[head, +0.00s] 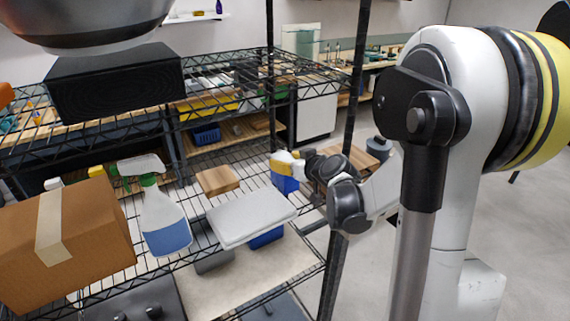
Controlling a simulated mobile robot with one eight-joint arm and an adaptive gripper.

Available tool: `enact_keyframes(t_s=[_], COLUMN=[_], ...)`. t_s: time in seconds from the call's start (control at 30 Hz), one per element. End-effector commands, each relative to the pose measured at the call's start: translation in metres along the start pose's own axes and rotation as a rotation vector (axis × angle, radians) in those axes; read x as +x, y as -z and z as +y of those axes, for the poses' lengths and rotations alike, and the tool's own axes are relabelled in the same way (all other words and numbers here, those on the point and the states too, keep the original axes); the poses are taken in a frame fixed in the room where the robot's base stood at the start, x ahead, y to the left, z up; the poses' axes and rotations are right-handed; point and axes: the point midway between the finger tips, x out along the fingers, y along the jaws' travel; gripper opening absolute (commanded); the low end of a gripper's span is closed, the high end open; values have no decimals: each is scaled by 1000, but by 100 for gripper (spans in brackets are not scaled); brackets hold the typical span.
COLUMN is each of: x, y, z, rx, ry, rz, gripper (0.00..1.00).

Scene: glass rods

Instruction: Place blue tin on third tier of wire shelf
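The black wire shelf (180,262) fills the left and middle, with an upper and a lower tier in view. A blue object (286,184), possibly the blue tin, shows at the lower tier's right side, just left of the dark end of my arm. White and yellow parts show directly above it; I cannot tell whether they belong to it. My gripper (312,163) seems to be the dark part beside it, but its fingers are not clear. I cannot tell whether they touch or hold the blue object.
The lower tier holds a cardboard box (90,251), a spray bottle (160,215), a white box (250,216) and a wooden block (217,180). A black box (115,82) stands on the upper tier. A black post (345,150) rises beside my arm.

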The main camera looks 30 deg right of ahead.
Motion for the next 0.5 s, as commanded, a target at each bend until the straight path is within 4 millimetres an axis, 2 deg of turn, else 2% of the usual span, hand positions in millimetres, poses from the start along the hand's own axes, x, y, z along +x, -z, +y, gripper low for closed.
enact_keyframes(t_s=[0.33,0.37,0.4,0.43,0.5], x=[2,2,1,1,1], y=[-4,-5,-4,-4,-3], z=[0,0,0,0,0], rx=[0,0,0,0,0], ry=[0,0,0,0,0], rz=[1,0,0,0,0], gripper=[11,55,67,73,73])
